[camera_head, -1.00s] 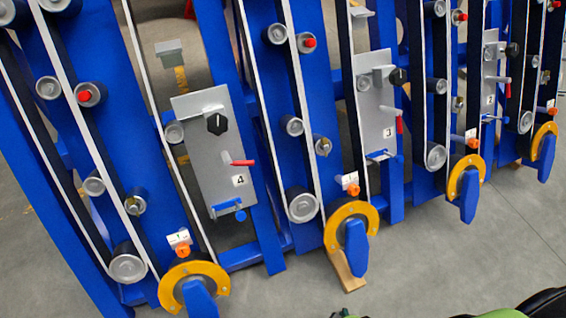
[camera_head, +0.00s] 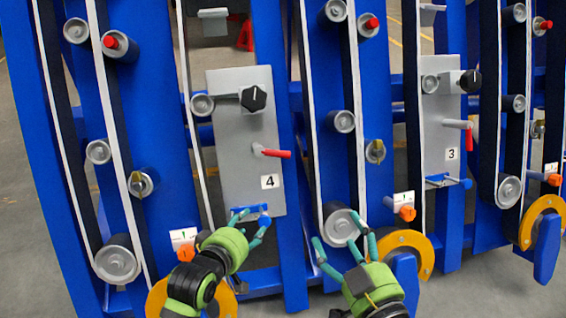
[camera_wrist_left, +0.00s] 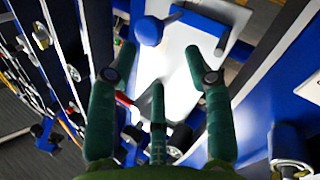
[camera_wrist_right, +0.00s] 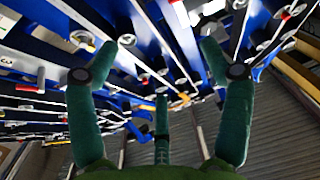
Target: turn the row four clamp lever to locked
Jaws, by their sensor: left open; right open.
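The row four plate (camera_head: 220,130) is grey and carries a "4" label (camera_head: 270,182). A red-handled lever (camera_head: 276,153) sticks out to the right above the label, roughly level. A small blue-ended part (camera_head: 263,220) sits at the plate's lower edge. My left gripper (camera_head: 250,226) is open and empty, in front of that lower edge and below the red lever. In the left wrist view the plate (camera_wrist_left: 180,65) and a blue round knob (camera_wrist_left: 148,30) show between and beyond the fingers. My right gripper (camera_head: 343,246) is open and empty, to the right of the plate, before a roller.
A black knob (camera_head: 253,98) sits above the red lever. The row three plate (camera_head: 440,130) has a similar red lever (camera_head: 458,124). Blue frame posts, belts and grey rollers (camera_head: 341,226) flank the plates. Yellow rings with blue handles (camera_head: 404,270) stand low in front.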

